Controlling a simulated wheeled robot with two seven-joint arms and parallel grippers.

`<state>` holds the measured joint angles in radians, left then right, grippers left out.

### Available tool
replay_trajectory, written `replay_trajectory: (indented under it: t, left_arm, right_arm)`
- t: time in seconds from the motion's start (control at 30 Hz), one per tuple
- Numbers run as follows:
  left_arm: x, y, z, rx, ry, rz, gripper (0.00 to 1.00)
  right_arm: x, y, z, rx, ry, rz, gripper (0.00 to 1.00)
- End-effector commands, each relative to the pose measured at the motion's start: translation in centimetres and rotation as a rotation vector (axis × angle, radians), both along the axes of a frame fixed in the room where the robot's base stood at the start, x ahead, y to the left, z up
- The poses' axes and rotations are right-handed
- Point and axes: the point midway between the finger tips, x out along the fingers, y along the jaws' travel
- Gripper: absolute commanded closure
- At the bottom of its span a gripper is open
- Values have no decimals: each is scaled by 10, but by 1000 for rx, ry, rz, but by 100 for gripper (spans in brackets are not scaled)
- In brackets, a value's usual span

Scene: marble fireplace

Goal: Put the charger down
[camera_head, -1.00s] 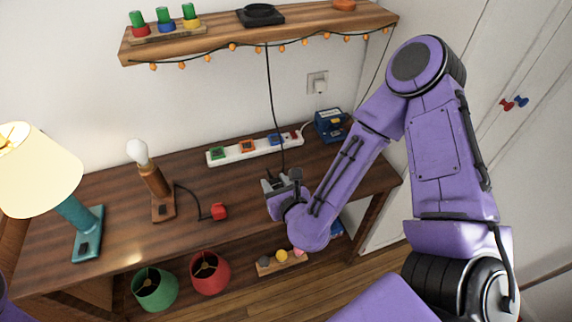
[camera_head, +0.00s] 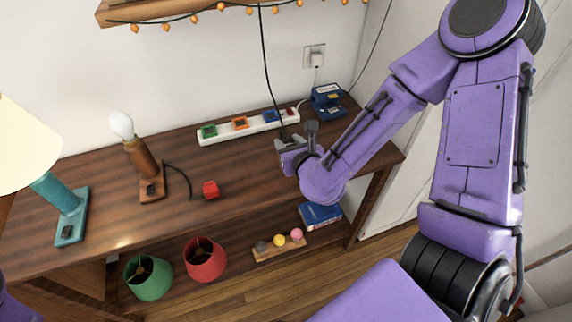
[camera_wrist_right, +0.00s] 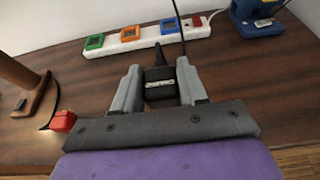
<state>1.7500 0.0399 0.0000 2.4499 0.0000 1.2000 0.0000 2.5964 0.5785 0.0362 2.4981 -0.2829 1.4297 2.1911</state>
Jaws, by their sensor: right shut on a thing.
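The charger (camera_wrist_right: 160,84) is a black block with pale lettering, seen in the right wrist view. A black cable runs up from it past the power strip; in the head view the same cable (camera_head: 264,60) hangs down the wall. My right gripper (camera_wrist_right: 160,88) is shut on the charger, with one grey finger on each side. In the head view the right gripper (camera_head: 294,140) is over the right part of the wooden table (camera_head: 230,175), in front of the power strip (camera_head: 220,138). I cannot tell whether the charger touches the table. My left gripper is not in view.
The strip holds green, orange and blue plugs and a red switch. A blue device (camera_head: 327,100) stands at the back right. A red plug (camera_head: 211,189), a bulb lamp (camera_head: 143,165) and a teal lamp (camera_head: 68,210) stand to the left.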

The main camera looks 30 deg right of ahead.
Motion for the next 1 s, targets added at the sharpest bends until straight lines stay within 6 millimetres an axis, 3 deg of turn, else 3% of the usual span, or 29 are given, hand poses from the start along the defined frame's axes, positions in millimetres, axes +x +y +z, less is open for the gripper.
replay_trajectory:
  t: [0.03,0.1,0.17,0.43,0.6,1.0]
  left_arm:
    - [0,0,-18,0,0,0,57]
    - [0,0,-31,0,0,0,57]
    - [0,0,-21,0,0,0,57]
    - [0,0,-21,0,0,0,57]
    - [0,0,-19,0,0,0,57]
    - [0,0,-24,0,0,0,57]
  right_arm:
    - [5,-2,-15,-1,-3,-2,88]
    - [11,-5,-23,-1,-3,0,88]
    - [18,-8,-25,-3,4,-2,88]
    - [40,-18,-53,-3,3,-1,88]
    - [41,-18,-80,-3,4,1,88]
    - [40,-18,-88,2,1,-2,88]
